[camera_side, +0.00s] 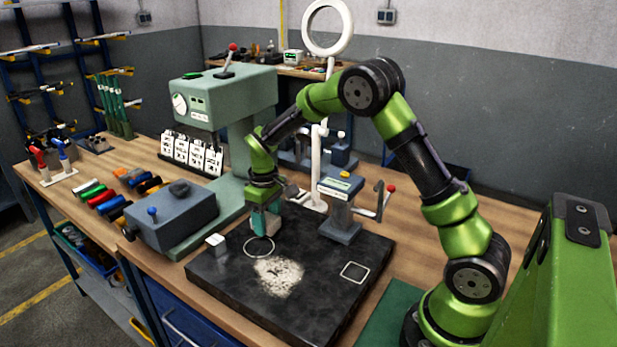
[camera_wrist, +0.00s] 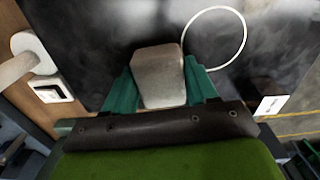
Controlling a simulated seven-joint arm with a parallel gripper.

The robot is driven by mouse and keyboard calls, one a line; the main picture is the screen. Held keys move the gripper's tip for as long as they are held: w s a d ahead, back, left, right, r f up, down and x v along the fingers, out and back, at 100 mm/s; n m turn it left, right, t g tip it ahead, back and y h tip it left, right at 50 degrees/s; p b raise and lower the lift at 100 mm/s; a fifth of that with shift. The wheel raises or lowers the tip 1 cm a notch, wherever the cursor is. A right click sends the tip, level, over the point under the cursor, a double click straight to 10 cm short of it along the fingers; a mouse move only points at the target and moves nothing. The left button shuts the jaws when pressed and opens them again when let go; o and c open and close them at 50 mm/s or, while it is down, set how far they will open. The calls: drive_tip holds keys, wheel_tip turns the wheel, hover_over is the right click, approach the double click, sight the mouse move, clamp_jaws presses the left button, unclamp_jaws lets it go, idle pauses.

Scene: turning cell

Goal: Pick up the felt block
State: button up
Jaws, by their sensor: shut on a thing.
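The felt block, a grey-beige block (camera_wrist: 158,76), sits between the teal fingers of my gripper (camera_wrist: 160,88) in the wrist view. The fingers are shut on its two sides. In the side view my gripper (camera_side: 264,222) points down over the back of the dark slab (camera_side: 325,300), behind a white ring outline (camera_side: 258,247). The ring outline also shows in the wrist view (camera_wrist: 243,40), just right of the block. The block is largely hidden by the fingers in the side view, and I cannot tell whether it touches the slab.
A pale dusty patch (camera_side: 278,277) and a white square outline (camera_side: 354,272) mark the slab. A blue-grey device with a crank (camera_side: 341,207) stands close right of my gripper; a grey box (camera_side: 170,218) stands left.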

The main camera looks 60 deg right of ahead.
sight(268, 218)
wheel_tip(268, 218, up, 4)
drive_tip(key=shift+s+f, duration=0.1)
drive_tip(key=shift+f, duration=0.1)
drive_tip(key=s, duration=0.5)
drive_tip(key=s+a, duration=0.1)
drive_tip(key=s, duration=0.4)
drive_tip(key=s+a+r, duration=0.1)
drive_tip(key=s, duration=0.4)
drive_tip(key=shift+s+r, duration=0.1)
drive_tip(key=shift+s, duration=0.25)
